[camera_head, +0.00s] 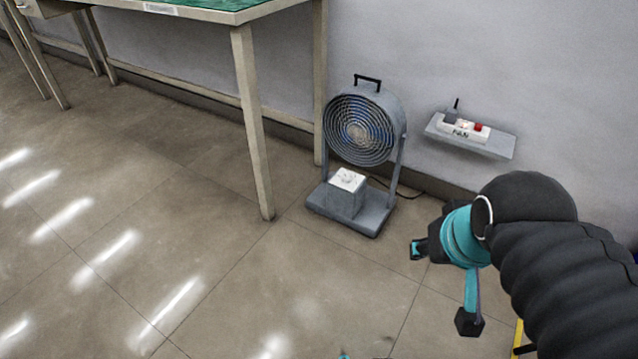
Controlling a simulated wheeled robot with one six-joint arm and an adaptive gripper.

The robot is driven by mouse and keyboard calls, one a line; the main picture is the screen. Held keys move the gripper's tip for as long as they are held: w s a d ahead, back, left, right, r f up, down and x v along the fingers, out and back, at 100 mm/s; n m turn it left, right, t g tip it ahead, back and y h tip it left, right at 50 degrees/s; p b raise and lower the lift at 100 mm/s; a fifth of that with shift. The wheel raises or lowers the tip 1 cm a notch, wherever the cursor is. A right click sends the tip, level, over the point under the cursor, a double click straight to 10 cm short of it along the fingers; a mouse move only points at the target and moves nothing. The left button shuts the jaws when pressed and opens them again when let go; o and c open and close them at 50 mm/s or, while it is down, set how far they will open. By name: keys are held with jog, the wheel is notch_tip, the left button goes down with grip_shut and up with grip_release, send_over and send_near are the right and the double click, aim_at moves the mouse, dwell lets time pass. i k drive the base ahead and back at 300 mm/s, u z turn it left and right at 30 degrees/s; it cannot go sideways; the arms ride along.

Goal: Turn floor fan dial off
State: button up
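The floor fan (360,130) stands upright on the floor near the wall, its round wire grille facing out above a flat grey base. On the base is a grey control box with a white top panel (348,179). Small faint marks show on that panel, but I cannot make out the dial or its setting. My gripper (442,286) is to the right of the fan and nearer to me, apart from it. Its two dark fingertips look spread wide with nothing between them.
A green-topped table (215,8) stands left of the fan, with a leg (252,120) close by. A wall shelf (490,143) at right holds a white power strip with a red switch (478,127). A cord runs behind the fan. Open floor lies in front.

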aim_at(347, 177)
jog(key=u, duration=0.15)
jog(key=k, duration=0.3)
jog(key=u, duration=1.2)
jog(key=i, duration=1.25)
jog(key=z, duration=0.65)
